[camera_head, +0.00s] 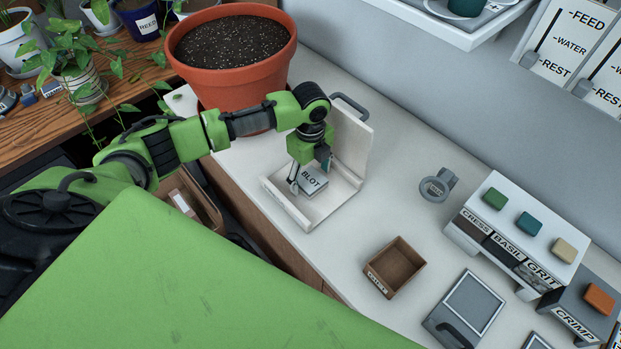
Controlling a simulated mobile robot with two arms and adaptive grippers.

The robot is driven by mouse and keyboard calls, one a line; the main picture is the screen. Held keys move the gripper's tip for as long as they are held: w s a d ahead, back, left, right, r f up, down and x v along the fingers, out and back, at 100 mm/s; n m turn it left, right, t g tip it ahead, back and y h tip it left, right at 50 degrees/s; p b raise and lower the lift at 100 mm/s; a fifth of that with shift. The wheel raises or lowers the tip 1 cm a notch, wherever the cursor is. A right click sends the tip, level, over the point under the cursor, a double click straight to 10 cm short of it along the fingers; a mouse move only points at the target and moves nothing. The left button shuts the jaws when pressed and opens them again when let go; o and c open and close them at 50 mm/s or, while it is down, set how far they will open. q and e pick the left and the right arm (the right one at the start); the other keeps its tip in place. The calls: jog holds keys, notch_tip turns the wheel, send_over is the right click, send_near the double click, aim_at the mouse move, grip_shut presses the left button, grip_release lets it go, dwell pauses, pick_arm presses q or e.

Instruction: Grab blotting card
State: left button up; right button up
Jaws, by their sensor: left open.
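The blotting card (313,181) is a small pale block marked BLOT. It rests in a white holder (310,214) with a low front edge and a tall back wall, on the pale counter. My left gripper (308,176) points down over the card, with a finger to each side of it. The jaws are open; I cannot tell whether either finger touches the card. The gripper hides part of the card's far side. My right gripper is not in view.
A large terracotta pot (232,100) of soil stands close behind my left arm. A small brown box (395,266), a grey ring-shaped thing (437,187), a CRESS/BASIL/GRIT dispenser (518,232) and a CRIMP box (580,310) stand to the right. Counter between holder and brown box is clear.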

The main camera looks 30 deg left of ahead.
pick_arm(q)
jog(key=c, duration=1)
jog(key=shift+r, duration=0.1)
